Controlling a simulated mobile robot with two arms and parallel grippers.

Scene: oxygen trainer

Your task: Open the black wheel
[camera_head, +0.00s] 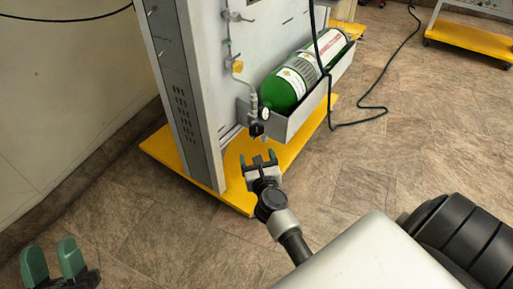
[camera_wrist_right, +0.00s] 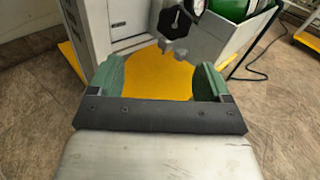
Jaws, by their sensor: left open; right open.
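The black wheel (camera_head: 256,129) is a small dark knob at the lower end of the pipe fittings, beside the front end of the green cylinder's tray. In the right wrist view the black wheel (camera_wrist_right: 174,22) shows larger, beyond the fingertips and above the gap between them. My right gripper (camera_head: 259,161) is open and empty, just below and in front of the wheel, apart from it. Its green fingers (camera_wrist_right: 160,78) stand wide apart in the wrist view. My left gripper (camera_head: 50,258) is open and empty at the lower left, over the floor, far from the wheel.
A green gas cylinder (camera_head: 285,87) lies in a grey tray (camera_head: 315,100) on the grey trainer panel (camera_head: 200,85). The panel stands on a yellow base (camera_head: 235,190). A dark hose (camera_head: 372,108) hangs beside it to the floor. The tiled floor around is largely clear.

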